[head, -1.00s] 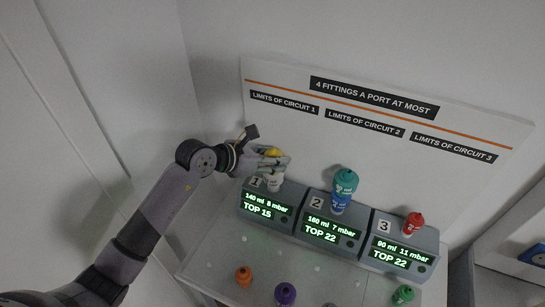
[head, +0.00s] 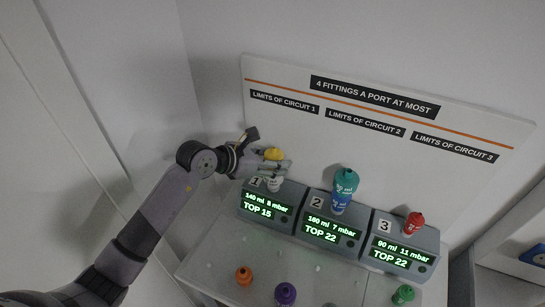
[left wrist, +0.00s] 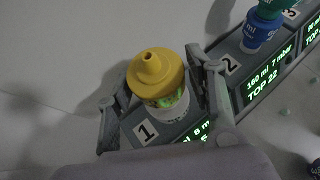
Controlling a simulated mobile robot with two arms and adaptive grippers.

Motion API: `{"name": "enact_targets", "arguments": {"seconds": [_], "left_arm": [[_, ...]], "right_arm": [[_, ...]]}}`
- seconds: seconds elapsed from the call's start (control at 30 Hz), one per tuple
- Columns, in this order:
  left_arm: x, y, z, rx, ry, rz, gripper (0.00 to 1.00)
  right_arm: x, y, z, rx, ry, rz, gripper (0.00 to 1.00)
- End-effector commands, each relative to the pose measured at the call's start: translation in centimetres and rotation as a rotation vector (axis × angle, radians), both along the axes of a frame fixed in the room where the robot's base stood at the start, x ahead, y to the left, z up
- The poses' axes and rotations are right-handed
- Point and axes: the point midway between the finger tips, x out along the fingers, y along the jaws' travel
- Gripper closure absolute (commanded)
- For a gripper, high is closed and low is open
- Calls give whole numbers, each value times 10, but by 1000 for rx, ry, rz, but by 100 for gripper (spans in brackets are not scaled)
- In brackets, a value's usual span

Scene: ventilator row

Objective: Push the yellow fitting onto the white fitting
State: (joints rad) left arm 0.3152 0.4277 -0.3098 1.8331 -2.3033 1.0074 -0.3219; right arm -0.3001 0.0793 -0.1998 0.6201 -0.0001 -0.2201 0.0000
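The yellow fitting (head: 274,154) stands upright on top of the white fitting (head: 275,183) at port 1. In the left wrist view the yellow fitting (left wrist: 155,75) shows its nozzle up, with the white fitting (left wrist: 172,112) directly beneath it. My left gripper (head: 272,166) is around the yellow fitting from the left. In the left wrist view the fingers of my left gripper (left wrist: 160,98) are spread on both sides of it, and it looks open. The join between the two fittings is partly hidden by the fingers. My right gripper is not in view.
Port 2 (head: 317,203) carries a blue fitting (head: 340,203) with a teal one (head: 345,180) on top. Port 3 holds a red fitting (head: 414,224). Orange (head: 244,275), purple (head: 285,293) and green (head: 403,294) fittings stand in front. A sign panel (head: 300,137) rises behind.

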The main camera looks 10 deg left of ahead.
Motion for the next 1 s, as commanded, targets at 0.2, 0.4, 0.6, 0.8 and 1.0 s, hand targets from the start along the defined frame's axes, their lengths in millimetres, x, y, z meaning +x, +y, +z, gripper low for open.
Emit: {"name": "enact_targets", "arguments": {"seconds": [0.2,0.4,0.6,0.8,1.0], "left_arm": [[1,0,3,-3,-7,1,37],[2,0,4,-3,-9,2,37],[-7,9,11,-1,-10,4,37],[-33,32,32,1,-12,3,37],[-59,53,53,3,-10,1,37]], "right_arm": [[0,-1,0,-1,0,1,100],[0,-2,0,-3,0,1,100],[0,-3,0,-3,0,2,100],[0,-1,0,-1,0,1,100],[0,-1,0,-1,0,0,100]]}}
